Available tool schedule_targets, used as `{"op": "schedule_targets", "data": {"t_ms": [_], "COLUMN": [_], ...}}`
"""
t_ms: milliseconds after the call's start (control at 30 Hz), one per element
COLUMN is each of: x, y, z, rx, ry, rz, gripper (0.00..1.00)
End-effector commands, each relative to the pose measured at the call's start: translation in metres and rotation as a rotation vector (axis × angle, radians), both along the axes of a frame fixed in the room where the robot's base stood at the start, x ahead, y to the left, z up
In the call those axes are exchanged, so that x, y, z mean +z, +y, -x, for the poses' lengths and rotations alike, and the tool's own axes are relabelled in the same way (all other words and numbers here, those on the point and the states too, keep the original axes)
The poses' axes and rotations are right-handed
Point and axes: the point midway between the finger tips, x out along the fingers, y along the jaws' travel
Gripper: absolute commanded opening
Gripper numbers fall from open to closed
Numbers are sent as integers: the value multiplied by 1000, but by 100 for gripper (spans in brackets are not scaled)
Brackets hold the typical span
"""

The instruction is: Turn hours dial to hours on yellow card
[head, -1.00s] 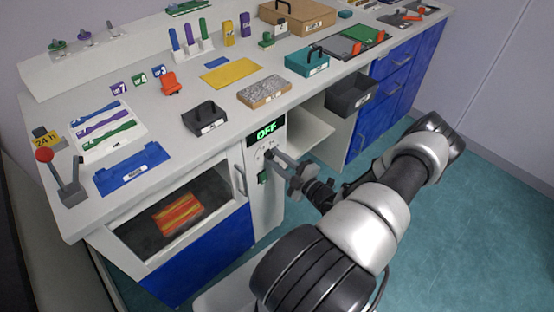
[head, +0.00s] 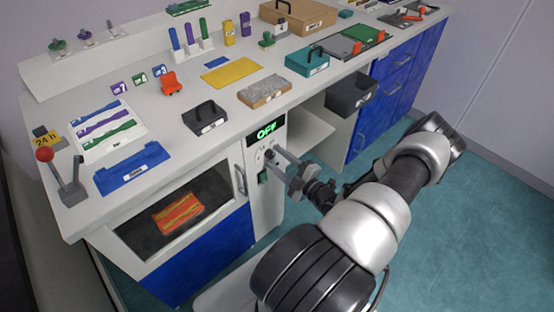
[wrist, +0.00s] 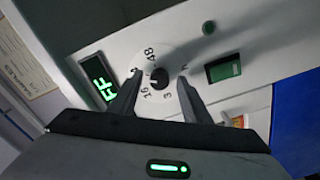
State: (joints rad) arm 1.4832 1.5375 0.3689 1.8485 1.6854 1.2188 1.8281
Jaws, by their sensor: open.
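The hours dial (wrist: 160,77) is a small black knob on a white round scale in the wrist view. The scale marks 48, 16 and 3 are readable; other marks are partly covered by the fingers. I cannot tell clearly which mark the knob points to. My gripper (wrist: 159,80) is open, with one finger on each side of the dial and a gap to the knob. In the head view my gripper (head: 276,160) is at the white control panel, and its fingers largely hide the dial. The yellow card (head: 45,140) reads 24 H, at the counter's left end.
A green display (head: 267,130) reading OFF sits above the dial. A green rocker switch (wrist: 222,68) is beside the dial.

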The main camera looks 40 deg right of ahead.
Motion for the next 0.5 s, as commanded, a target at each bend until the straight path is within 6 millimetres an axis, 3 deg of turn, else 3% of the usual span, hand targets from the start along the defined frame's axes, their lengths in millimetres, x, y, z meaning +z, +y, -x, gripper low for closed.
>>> {"op": "schedule_targets", "data": {"t_ms": [167,500], "x": [1,0], "y": [-3,-9], "z": [27,110], "rx": [-3,-3], "ry": [2,3], "rz": [-1,0], "gripper": [44,44]}}
